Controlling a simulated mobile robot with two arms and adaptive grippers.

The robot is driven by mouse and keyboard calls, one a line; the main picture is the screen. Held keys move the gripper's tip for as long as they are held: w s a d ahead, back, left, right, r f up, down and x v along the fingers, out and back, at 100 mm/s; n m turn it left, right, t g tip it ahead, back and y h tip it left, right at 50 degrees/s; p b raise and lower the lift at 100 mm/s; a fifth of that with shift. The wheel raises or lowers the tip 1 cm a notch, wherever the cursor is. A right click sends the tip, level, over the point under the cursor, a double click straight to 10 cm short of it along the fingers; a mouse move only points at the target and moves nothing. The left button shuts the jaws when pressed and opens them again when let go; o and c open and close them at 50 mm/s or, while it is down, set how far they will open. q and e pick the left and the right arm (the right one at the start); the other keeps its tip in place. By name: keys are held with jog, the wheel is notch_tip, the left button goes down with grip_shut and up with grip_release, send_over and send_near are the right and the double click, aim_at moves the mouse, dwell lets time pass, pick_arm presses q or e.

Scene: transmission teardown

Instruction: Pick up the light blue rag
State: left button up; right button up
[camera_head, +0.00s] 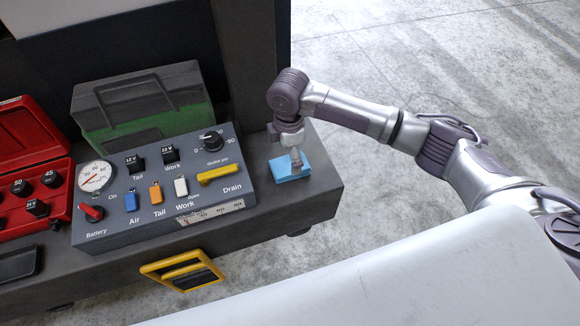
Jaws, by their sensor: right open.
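The light blue rag (284,175) lies flat and folded on the right end of the dark grey bench, beside the control panel. My right gripper (296,167) points down over the rag, with its fingertips at or just above the rag's upper surface; whether they touch it I cannot tell. The gripper is open, and its fingers hide a small part of the rag. My right arm reaches in from the right. My left gripper is not in view.
A grey control panel (215,203) with a gauge, switches and a yellow handle stands left of the rag. A green and grey case (140,113) is behind it, and a red toolbox (25,130) is at far left. The bench edge (335,190) lies right of the rag.

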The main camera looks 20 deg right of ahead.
aim_at(290, 164)
jog(key=f, duration=0.5)
jog(key=shift+w+d+f, duration=0.15)
jog(key=shift+w+f, duration=0.05)
jog(key=shift+f, duration=0.2)
jog(key=c, duration=1)
